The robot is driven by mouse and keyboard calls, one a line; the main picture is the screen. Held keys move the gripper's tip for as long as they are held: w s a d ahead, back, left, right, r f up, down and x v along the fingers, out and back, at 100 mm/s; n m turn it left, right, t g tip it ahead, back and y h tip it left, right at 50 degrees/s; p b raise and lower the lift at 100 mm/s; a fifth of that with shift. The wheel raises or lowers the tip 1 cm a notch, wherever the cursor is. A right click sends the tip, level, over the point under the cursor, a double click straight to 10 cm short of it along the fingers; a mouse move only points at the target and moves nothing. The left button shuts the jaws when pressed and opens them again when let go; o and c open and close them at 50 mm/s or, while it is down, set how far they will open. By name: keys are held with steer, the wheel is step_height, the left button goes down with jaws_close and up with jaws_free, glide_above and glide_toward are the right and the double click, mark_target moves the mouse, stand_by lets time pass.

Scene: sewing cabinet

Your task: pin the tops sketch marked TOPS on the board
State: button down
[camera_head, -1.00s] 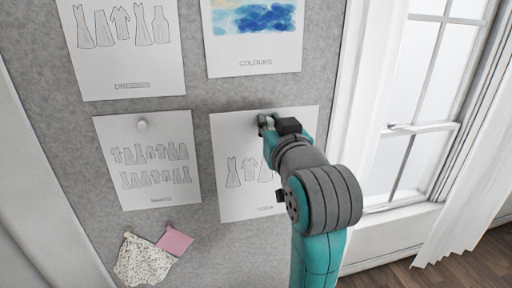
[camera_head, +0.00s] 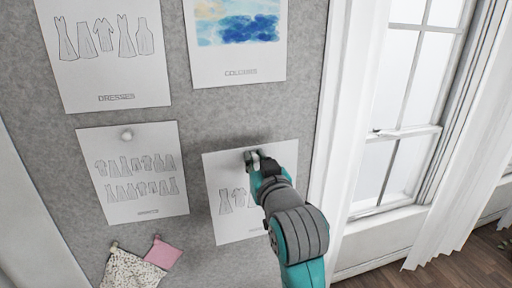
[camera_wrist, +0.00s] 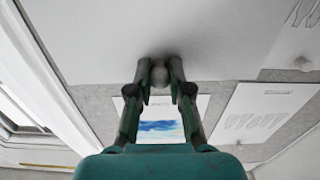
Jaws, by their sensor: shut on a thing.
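A white sheet with garment drawings (camera_head: 221,178) is at the board's lower right in the head view. Its lower right part and any label are hidden by my arm, so I cannot read TOPS. My gripper (camera_head: 252,157) is at the sheet's top edge, near its middle. In the wrist view, my gripper (camera_wrist: 160,76) is shut on a round pale pin head (camera_wrist: 160,75), with the sheet (camera_wrist: 100,45) just beyond. The grey board (camera_head: 195,110) lies behind; I cannot tell whether the sheet lies flat against it.
Above hangs the COLOURS sheet (camera_head: 238,62), with the DRESSES sheet (camera_head: 105,75) at upper left. A pinned sheet of several garments (camera_head: 132,190) hangs to the left, above fabric swatches (camera_head: 135,265). A window (camera_head: 400,130) and curtain (camera_head: 470,180) are at right.

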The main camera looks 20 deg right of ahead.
steer(key=s+d+f, duration=0.2)
steer(key=f, duration=1.2)
steer(key=s+d+f, duration=0.2)
steer(key=f, duration=1.3)
steer(key=w, duration=1.2)
steer(key=shift+w+d, duration=0.3)
steer(key=shift+w, duration=0.4)
steer(key=c, duration=1)
jaws_free()
steer(key=s, duration=1.2)
steer(key=shift+a, duration=0.4)
